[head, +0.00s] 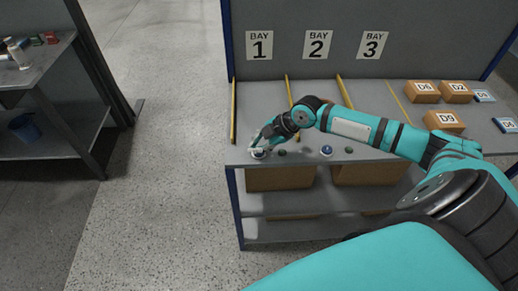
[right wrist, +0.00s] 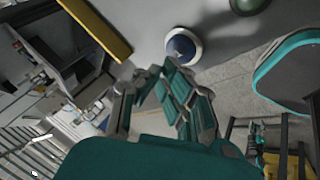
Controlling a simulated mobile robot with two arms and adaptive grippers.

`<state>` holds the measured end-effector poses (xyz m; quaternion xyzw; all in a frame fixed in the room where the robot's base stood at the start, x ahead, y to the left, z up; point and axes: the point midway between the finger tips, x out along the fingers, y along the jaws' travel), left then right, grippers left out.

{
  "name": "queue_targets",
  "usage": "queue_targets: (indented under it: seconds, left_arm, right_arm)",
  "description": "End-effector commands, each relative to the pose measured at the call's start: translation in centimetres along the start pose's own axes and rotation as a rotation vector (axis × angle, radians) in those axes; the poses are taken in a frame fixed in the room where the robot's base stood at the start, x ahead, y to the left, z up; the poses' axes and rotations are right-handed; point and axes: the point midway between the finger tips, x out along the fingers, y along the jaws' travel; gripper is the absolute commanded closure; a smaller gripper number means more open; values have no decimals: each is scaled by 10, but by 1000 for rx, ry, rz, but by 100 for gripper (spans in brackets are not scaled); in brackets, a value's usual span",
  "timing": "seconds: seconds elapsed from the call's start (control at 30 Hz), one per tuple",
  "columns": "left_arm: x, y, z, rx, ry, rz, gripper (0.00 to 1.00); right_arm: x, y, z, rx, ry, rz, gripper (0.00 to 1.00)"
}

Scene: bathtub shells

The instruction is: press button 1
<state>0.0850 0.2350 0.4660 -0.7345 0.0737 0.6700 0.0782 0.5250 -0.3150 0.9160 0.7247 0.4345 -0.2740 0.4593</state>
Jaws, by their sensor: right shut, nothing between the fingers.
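My right gripper (head: 259,146) is shut and empty at the front left of the bench top, below the BAY 1 sign (head: 260,45). In the right wrist view, a blue button with a white ring (right wrist: 183,46) lies just beyond the shut fingertips (right wrist: 158,72). A gap shows between them there. In the head view the gripper largely covers this spot, so I cannot tell about contact. A green button (right wrist: 246,4) is beside the blue one; it looks dark in the head view (head: 282,153). No number on the buttons is readable. My left gripper is not in view.
Another blue button (head: 326,151) and green button (head: 348,150) sit further right on the front edge. Yellow strips (head: 234,112) divide the bays. Labelled boxes (head: 445,121) stand at the right. A side shelf (head: 55,112) stands at far left, with free floor between.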

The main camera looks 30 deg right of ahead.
Motion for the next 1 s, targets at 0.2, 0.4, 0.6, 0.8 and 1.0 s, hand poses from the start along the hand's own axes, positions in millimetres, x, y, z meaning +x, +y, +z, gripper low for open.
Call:
queue_targets:
  seconds: [0.2,0.4,0.6,0.8,1.0]
  left_arm:
    - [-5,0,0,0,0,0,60]
    - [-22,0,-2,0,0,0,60]
    - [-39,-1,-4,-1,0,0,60]
    - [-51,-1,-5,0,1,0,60]
    - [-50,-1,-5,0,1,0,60]
  right_arm:
    - [-4,3,-2,0,0,1,100]
    - [-21,12,-11,0,0,1,100]
    - [-37,20,-20,0,0,1,100]
    - [-49,27,-26,0,0,1,100]
    - [-48,26,-26,0,0,1,100]
